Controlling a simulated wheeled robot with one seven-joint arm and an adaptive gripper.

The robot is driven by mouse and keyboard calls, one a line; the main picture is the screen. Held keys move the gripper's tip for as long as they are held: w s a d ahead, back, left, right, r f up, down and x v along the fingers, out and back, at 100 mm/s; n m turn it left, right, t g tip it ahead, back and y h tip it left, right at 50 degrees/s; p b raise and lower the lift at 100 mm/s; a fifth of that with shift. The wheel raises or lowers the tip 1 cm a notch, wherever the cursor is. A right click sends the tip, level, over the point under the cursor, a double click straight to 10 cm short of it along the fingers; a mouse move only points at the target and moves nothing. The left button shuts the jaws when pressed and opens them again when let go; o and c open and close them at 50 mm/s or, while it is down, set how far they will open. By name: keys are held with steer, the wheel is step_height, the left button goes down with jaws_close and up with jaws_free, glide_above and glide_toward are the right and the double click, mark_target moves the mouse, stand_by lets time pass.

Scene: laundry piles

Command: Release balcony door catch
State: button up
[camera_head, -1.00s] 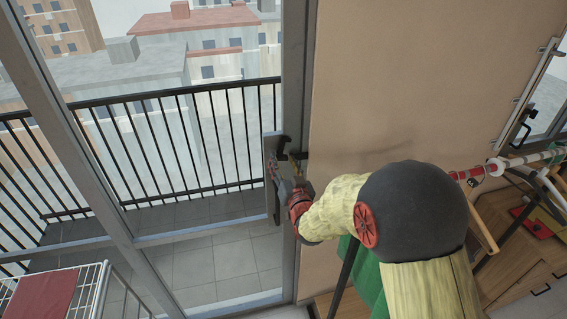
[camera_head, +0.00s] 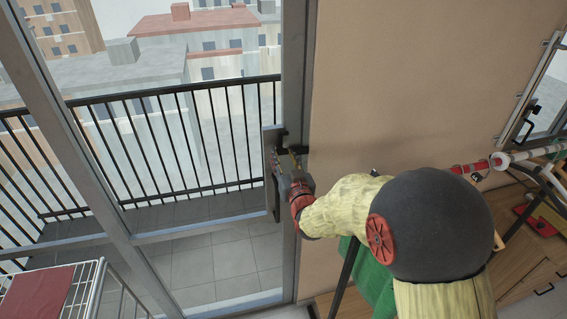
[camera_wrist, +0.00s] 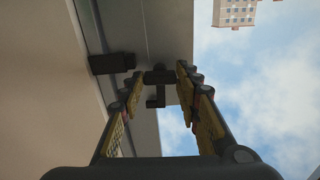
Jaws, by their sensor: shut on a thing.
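The balcony door (camera_head: 292,80) has a grey frame, with a grey lock plate (camera_head: 268,145) on its edge and black catch parts at the plate's top. My gripper (camera_head: 280,168) is at this plate, its fingers partly hidden by my wrist. In the wrist view, the two yellow-lined fingers (camera_wrist: 159,78) stand on either side of a small dark catch (camera_wrist: 157,77) with a hooked end. The gripper is shut on it; the exact contact is hard to see. A black block (camera_wrist: 112,63) sits to the left, beside the fingers.
A beige wall (camera_head: 400,80) lies right of the door. A black balcony railing (camera_head: 180,95) shows through the glass. A white drying rack (camera_head: 88,285) with a red cloth (camera_head: 38,292) stands at lower left. Green cloth (camera_head: 372,275) and wooden furniture (camera_head: 520,265) lie below my arm.

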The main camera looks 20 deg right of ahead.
steer(key=shift+n, duration=0.4)
steer(key=o, duration=1.2)
steer(key=shift+c, duration=0.2)
steer(key=shift+s, duration=0.1)
steer(key=s, duration=1.1)
steer(key=shift+s, duration=0.4)
